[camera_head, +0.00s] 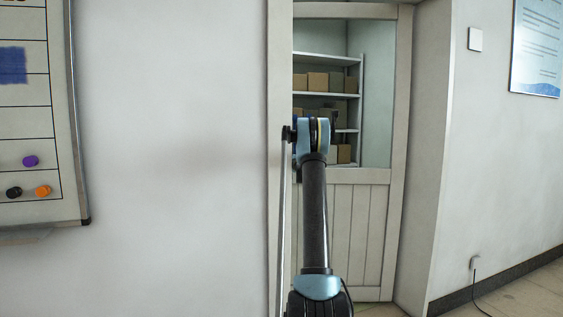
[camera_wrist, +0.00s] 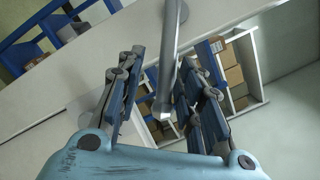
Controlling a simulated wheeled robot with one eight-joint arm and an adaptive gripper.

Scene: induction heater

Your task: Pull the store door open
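The store door (camera_head: 358,235) is pale, with panelled boards below and a glass window (camera_head: 377,100) above. It appears closed or nearly so; its left edge is partly hidden by my arm. In the wrist view a grey metal bar handle (camera_wrist: 169,62) runs down between the fingers of my gripper (camera_wrist: 162,100). The fingers are apart, with a visible gap on the left of the bar; the right finger is closer to it. I cannot tell whether that finger touches it. In the head view my gripper is mostly hidden behind my wrist.
Behind the glass stands a shelf (camera_head: 326,95) with several brown boxes. A whiteboard (camera_head: 75,150) hangs on the left wall. A switch plate (camera_head: 475,39) and a poster (camera_head: 537,48) are on the right wall. A cable (camera_head: 474,285) hangs to the floor at right.

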